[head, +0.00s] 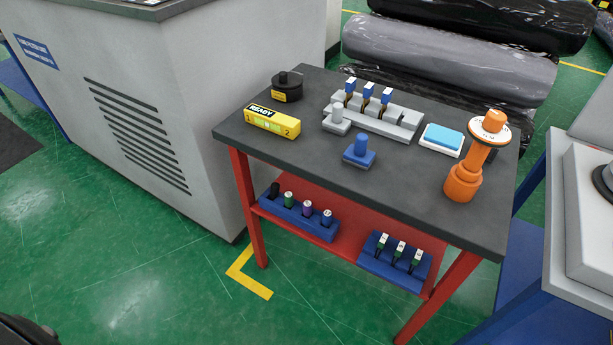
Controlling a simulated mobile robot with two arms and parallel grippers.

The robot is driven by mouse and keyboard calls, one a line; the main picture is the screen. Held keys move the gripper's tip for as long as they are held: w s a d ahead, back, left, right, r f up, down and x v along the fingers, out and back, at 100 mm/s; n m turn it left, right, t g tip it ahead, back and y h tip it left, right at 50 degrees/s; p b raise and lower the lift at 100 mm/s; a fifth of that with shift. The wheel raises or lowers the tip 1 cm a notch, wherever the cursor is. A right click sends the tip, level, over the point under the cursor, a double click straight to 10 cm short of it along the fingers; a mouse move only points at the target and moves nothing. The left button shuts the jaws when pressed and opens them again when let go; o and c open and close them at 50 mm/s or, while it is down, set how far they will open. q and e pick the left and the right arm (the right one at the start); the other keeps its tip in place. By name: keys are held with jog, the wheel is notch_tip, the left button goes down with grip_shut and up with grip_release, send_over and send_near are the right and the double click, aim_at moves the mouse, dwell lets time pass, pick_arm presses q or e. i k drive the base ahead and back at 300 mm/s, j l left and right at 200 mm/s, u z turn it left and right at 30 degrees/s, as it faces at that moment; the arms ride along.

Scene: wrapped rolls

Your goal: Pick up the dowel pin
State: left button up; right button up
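I cannot tell for certain which thing is the dowel pin. A short grey peg (338,113) stands upright on a light grey base near the middle of the dark tabletop (270,178). A blue peg (361,143) stands upright on a blue block (356,159) in front of it. A light grey fixture (384,124) behind them holds three upright pieces with blue tops (368,90). Neither of my grippers is in view, so nothing is seen held.
The tabletop also carries a black round part (287,86), a yellow READY box (272,121), a blue-topped white pad (442,139) and an orange stand (463,182). Blue racks (295,218) with small parts sit on the red lower shelf (340,240). A grey cabinet (205,100) borders the left.

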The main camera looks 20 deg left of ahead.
aim_at(275, 186)
jog(key=u, duration=0.75)
